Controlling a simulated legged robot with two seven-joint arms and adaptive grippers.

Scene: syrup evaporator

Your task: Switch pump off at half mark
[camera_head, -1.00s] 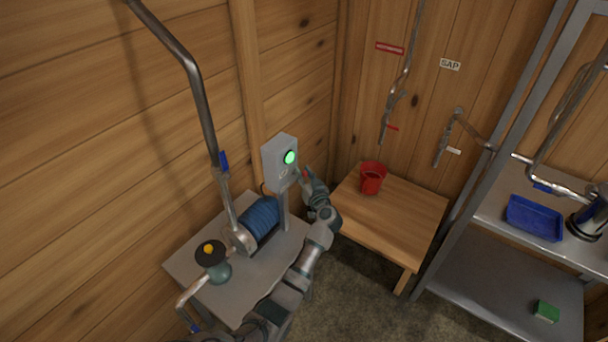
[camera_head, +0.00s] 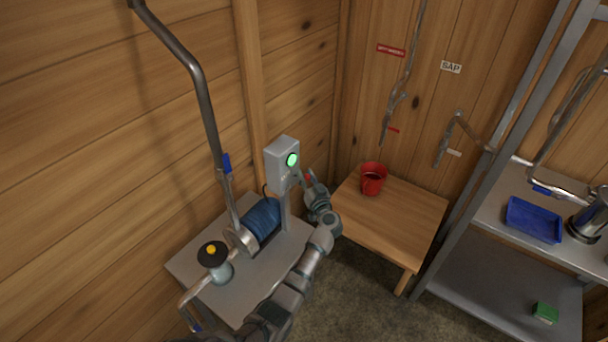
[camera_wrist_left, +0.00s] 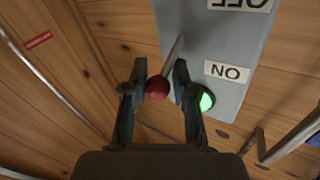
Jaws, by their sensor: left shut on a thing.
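The grey pump switch box (camera_head: 280,158) stands on a post at the pump table, its green lamp (camera_head: 291,160) lit. In the left wrist view the box face (camera_wrist_left: 205,45) carries an ON label (camera_wrist_left: 227,71) beside the lamp (camera_wrist_left: 206,101) and an OFF label (camera_wrist_left: 240,3) farther from it. The lever with a red ball knob (camera_wrist_left: 157,88) leans toward the ON end. My left gripper (camera_wrist_left: 158,85) is shut on this lever, with the knob between its fingers; it also shows beside the box in the head view (camera_head: 305,179). My right gripper is out of view.
The pump with a blue ribbed motor (camera_head: 263,219) and black-capped part (camera_head: 213,254) sits on the grey table (camera_head: 258,268). A red bucket (camera_head: 372,180) stands on the wooden table (camera_head: 400,219). A metal shelf (camera_head: 490,262) holds a blue tray (camera_head: 533,220).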

